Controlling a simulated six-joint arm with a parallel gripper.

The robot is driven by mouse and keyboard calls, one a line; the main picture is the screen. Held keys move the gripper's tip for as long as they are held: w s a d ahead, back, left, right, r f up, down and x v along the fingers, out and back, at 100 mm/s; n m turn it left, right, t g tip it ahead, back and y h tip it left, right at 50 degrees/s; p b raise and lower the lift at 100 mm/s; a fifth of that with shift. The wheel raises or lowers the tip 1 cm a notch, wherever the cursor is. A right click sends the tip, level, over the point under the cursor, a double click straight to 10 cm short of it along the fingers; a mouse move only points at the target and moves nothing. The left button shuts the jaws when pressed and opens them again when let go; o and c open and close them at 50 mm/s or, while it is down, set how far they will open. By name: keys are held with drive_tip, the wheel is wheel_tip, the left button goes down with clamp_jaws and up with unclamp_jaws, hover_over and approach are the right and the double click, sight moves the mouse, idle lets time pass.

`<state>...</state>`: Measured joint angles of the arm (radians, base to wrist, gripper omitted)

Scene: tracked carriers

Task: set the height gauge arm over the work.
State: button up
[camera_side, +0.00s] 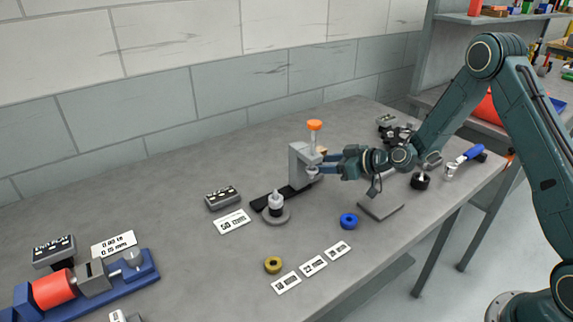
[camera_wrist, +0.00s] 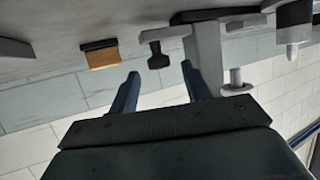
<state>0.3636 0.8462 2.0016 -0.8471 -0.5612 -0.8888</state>
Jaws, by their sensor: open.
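A grey upright post with an overhanging arm (camera_side: 299,160), which looks like the height gauge, stands on a black bar (camera_side: 299,190) on the bench. An orange knob (camera_side: 315,125) tops it. The work seems to be the white and dark round piece (camera_side: 276,198) on a grey disc at the bar's near left end. My gripper (camera_side: 322,166) is at the post's right side, open. In the wrist view, my fingers (camera_wrist: 160,68) are spread with a dark T-shaped part (camera_wrist: 155,50) seen between and beyond them. The right finger overlaps the grey post (camera_wrist: 206,45); contact cannot be told.
A grey plate (camera_side: 381,207) and a blue ring (camera_side: 349,221) lie in front of my gripper. A blue fixture with a red cylinder (camera_side: 53,289) stands at left. The back-left bench is clear.

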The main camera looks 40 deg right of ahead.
drive_tip(key=shift+x, duration=1.1)
clamp_jaws()
